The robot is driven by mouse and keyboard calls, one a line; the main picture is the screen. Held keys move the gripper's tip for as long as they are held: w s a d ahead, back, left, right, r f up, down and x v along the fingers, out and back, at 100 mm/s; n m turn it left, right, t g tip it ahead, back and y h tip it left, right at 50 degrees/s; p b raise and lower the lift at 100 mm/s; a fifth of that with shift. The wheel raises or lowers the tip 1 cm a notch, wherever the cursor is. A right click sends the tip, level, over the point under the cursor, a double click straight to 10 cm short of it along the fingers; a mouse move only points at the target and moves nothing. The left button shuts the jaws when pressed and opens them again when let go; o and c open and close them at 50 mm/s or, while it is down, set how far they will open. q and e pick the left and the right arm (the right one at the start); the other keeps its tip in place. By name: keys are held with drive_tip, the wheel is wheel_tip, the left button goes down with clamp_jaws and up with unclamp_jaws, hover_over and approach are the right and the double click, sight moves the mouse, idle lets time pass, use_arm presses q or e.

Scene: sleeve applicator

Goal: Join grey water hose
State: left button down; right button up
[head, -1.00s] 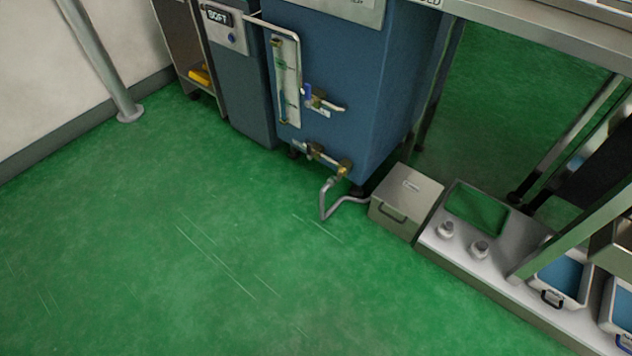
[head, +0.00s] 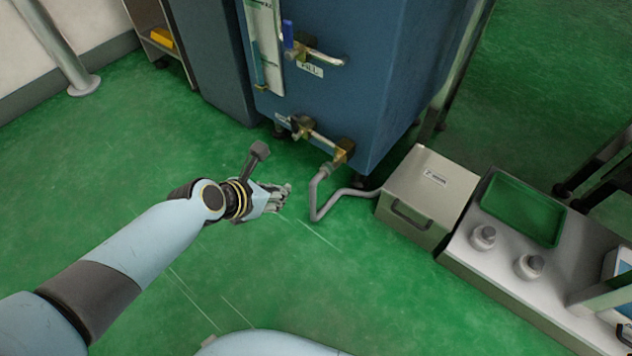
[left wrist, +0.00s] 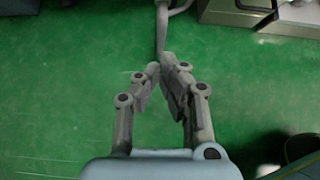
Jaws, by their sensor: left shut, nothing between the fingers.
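The grey water hose (head: 316,198) comes down from under the brass valve (head: 343,152) on the blue tank, bends near the floor and runs right to the metal box. Its upper end is close below the brass fitting; I cannot tell whether they touch. My left gripper (head: 286,190) is just left of the hose's lower bend, shut and empty. In the left wrist view the fingertips (left wrist: 163,66) meet, and the hose (left wrist: 162,28) lies just beyond them. My right gripper is not in view.
The blue tank (head: 370,60) stands behind, with a blue-handled valve (head: 300,45) above. A metal box (head: 428,195) and a low bench with a green tray (head: 522,208) and two white-capped items stand to the right. The green floor at left is open.

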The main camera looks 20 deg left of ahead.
sight(327, 169)
use_arm(q)
drive_tip(key=shift+w+f, duration=0.3)
drive_tip(key=shift+f, duration=0.3)
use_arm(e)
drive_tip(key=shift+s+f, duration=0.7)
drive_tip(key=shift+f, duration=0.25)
use_arm(q)
drive_tip(key=w+r+b+x, duration=0.2)
drive_tip(key=b+x, duration=0.7)
drive_tip(key=x, duration=0.3)
drive_tip(key=shift+w+d+f+b, duration=0.2)
drive_tip(key=shift+d+f+b, duration=0.1)
drive_tip(key=shift+d+b, duration=0.15)
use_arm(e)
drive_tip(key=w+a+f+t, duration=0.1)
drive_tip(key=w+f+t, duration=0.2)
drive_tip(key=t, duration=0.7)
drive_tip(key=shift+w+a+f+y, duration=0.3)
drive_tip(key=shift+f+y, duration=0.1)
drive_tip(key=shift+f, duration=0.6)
